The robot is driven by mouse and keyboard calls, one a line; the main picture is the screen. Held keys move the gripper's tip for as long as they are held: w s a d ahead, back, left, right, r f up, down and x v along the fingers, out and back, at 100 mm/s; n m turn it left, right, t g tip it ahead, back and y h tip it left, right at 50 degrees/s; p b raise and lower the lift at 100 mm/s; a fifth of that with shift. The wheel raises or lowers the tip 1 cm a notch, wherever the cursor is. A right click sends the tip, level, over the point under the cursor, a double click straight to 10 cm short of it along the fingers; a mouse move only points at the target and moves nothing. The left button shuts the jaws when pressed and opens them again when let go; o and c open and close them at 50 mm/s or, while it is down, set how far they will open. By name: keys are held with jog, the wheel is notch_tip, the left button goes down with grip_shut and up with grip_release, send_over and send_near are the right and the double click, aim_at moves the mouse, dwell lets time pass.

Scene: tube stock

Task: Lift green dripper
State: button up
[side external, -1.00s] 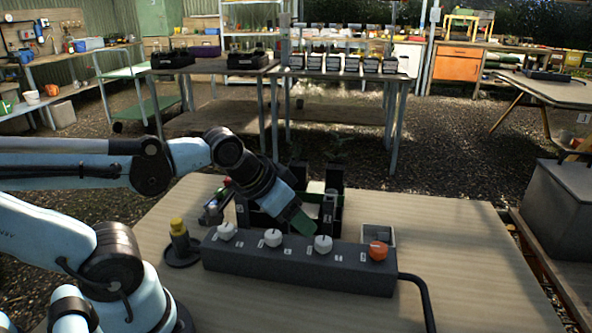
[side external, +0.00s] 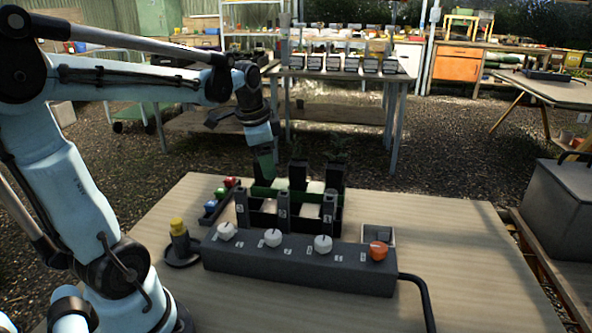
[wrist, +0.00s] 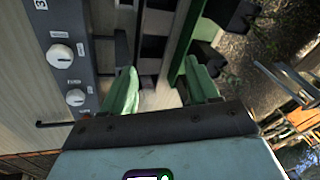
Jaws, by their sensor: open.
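A small green piece (side external: 220,192), which looks like the green dripper, sits between a red one (side external: 230,182) and a blue one (side external: 210,206) in a narrow dark tray left of the black tube rack (side external: 262,220). It is small, and I cannot make it out in the wrist view. My gripper (side external: 266,172) has green fingers and points down over the back left of the rack, to the right of the tray. In the wrist view my gripper (wrist: 163,88) is open, its fingers apart, with nothing clearly held between them.
A long dark control box (side external: 300,262) with white knobs and an orange knob (side external: 378,250) lies in front of the rack. A yellow-topped button post (side external: 179,238) stands left. A green bar (side external: 290,193) crosses the rack. The table's right side is largely clear.

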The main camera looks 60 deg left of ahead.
jog(key=s+a+f+m+g, duration=0.1)
jog(key=s+a+m+g, duration=0.1)
jog(key=a, duration=0.9)
jog(key=m+g+h, duration=0.1)
jog(key=m+h, duration=0.1)
send_over(220, 190)
notch_tip(220, 190, down, 2)
jog(key=f, duration=0.6)
jog(key=shift+w+f, duration=0.25)
jog(key=shift+w, duration=0.05)
jog(key=shift+s+a+f, duration=0.1)
jog(key=shift+s+f, duration=0.05)
jog(key=shift+f, duration=1.2)
jog(key=shift+s+a+f, duration=0.1)
jog(key=shift+s+f, duration=0.05)
jog(key=shift+f, duration=1.2)
grip_shut()
